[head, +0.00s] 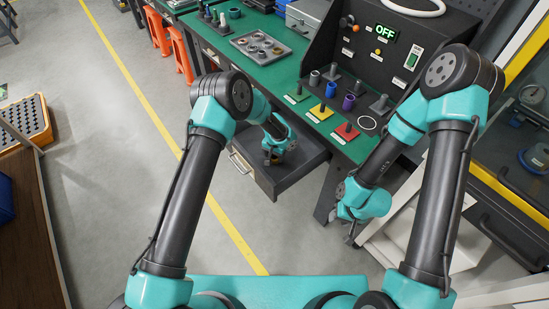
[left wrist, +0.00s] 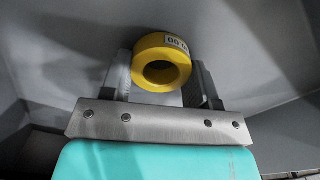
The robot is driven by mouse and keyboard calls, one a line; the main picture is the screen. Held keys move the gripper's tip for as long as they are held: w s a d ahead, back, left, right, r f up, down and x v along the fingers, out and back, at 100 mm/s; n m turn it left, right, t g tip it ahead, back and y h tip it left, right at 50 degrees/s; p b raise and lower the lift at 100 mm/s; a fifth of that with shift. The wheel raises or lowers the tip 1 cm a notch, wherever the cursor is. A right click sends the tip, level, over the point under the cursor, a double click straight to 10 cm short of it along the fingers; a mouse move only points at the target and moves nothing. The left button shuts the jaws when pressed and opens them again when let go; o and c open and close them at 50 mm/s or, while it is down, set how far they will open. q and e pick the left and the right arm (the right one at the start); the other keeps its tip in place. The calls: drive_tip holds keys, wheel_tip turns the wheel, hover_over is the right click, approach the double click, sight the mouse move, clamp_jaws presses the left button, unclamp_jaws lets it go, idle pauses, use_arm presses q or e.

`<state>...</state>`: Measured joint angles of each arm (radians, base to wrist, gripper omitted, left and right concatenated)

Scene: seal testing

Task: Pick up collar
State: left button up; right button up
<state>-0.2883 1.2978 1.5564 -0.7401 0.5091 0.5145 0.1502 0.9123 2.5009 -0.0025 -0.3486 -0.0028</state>
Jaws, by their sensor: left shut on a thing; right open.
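The yellow collar (left wrist: 149,59), a thick ring with a white label, is between the two fingers of my left gripper (left wrist: 163,72) in the left wrist view. The gripper is shut on it, with a finger at each side. In the head view my left gripper (head: 273,157) points down into the open grey drawer (head: 283,181) under the green workbench. The collar is too small and covered to make out clearly there. My right gripper (head: 351,238) is open and hangs low in front of the bench, to the right of the drawer.
The green bench (head: 259,55) carries a grey tray (head: 262,47) of round parts and several coloured blocks with posts. A black panel (head: 394,47) reading OFF stands behind them. The drawer walls surround my left gripper. A white open-fronted unit (head: 420,240) is near my right arm.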

use_arm(q)
drive_tip(key=shift+r, duration=0.15)
wheel_tip(320, 180, up, 10)
idle(0.6)
drive_tip(key=shift+a, duration=0.1)
drive_tip(key=s+a+r+n, duration=0.2)
drive_tip(key=a+r+n, duration=0.2)
drive_tip(key=a, duration=0.5)
drive_tip(key=s+a+r+n, duration=0.2)
drive_tip(key=a+r+n, duration=0.2)
drive_tip(key=a+r, duration=0.4)
drive_tip(key=shift+s+a+r, duration=0.15)
drive_tip(key=shift+a+r, duration=0.2)
drive_tip(key=shift+r, duration=0.1)
drive_tip(key=shift+d, duration=0.1)
